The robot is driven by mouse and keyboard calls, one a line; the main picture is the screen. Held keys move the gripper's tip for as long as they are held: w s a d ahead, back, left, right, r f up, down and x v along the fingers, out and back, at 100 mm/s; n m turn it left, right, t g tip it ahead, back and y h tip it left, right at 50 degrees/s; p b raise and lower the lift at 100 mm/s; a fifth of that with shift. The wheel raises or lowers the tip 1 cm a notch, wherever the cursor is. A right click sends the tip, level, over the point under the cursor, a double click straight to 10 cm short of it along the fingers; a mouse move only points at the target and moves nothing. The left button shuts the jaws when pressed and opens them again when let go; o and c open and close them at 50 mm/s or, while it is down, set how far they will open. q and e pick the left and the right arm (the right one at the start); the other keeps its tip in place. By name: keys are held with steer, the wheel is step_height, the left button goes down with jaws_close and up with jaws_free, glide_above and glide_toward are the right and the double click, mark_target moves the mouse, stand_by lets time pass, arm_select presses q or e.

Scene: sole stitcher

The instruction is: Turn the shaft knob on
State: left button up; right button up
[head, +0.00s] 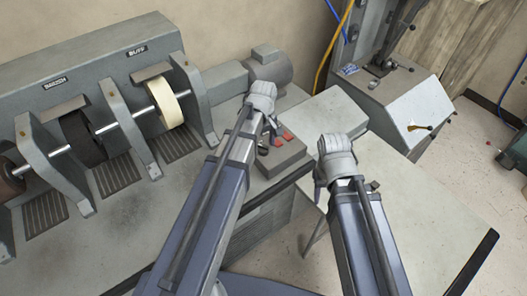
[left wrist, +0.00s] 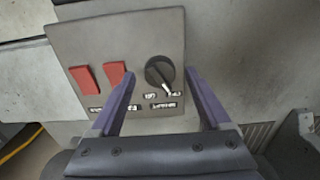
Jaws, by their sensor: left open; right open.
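The black shaft knob (left wrist: 159,72) sits on a grey control panel (left wrist: 80,42) in the left wrist view, its white pointer toward the lower right. Two red switches (left wrist: 98,75) are left of the knob. In the head view the panel (head: 287,160) is on the bench front, with the knob (head: 263,150) partly hidden by my left arm. My left gripper (head: 267,126) is open, its fingers either side of the knob; I cannot tell whether they touch it. My right gripper (head: 320,180) is open and empty, right of the panel.
The grey machine (head: 100,65) with brush and buff wheels (head: 163,102) and a motor (head: 270,66) fills the left and back. A grey table (head: 430,220) lies to the right. Another machine with a sloped panel (head: 418,112) stands at the back right.

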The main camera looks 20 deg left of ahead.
arm_select(q)
steer(key=shift+f, duration=0.4)
steer(key=shift+c, duration=0.4)
jaws_close()
